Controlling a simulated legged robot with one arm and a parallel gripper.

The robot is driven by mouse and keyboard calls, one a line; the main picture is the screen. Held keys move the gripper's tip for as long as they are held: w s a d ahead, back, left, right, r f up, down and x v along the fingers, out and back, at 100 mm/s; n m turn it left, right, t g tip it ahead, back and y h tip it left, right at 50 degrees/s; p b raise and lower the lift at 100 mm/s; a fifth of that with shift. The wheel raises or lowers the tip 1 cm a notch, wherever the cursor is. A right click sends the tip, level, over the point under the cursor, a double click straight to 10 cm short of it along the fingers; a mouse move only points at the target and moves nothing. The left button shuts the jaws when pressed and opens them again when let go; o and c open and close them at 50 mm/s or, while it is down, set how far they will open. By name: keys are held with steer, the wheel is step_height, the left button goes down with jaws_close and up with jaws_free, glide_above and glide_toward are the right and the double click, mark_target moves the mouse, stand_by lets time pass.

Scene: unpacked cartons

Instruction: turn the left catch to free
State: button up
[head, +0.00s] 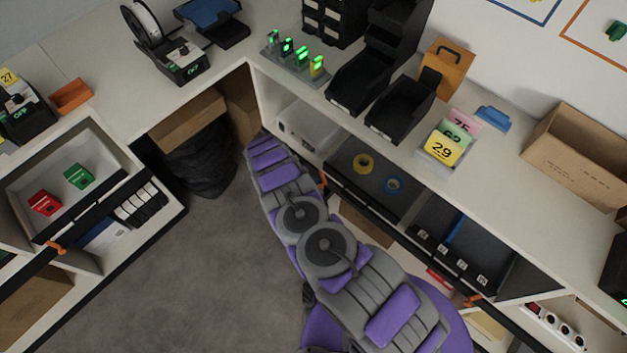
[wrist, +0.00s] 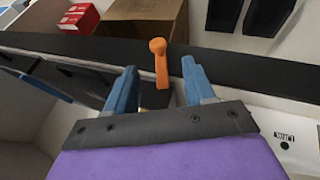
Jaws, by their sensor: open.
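In the wrist view an orange catch (wrist: 159,48) with a rounded knob stands out against a black bar. Its lever runs nearly straight down the picture from the knob. My gripper (wrist: 158,68) is open, with one blue finger to each side of the catch in the picture and a visible gap to both. I cannot tell how deep the catch sits between the fingers. In the head view a small orange piece (head: 323,181) shows at the edge of my arm, probably this catch; my gripper is hidden there. Another orange catch (head: 472,299) is at the lower right.
Black bins (head: 403,105) stand on the counter (head: 490,190). In the wrist view, red boxes (wrist: 80,17) and a carton (wrist: 146,15) lie beyond the bar. The grey floor (head: 190,270) is clear.

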steer(key=p+v, duration=0.2)
steer(key=v, duration=0.7)
steer(key=shift+s+a, duration=0.1)
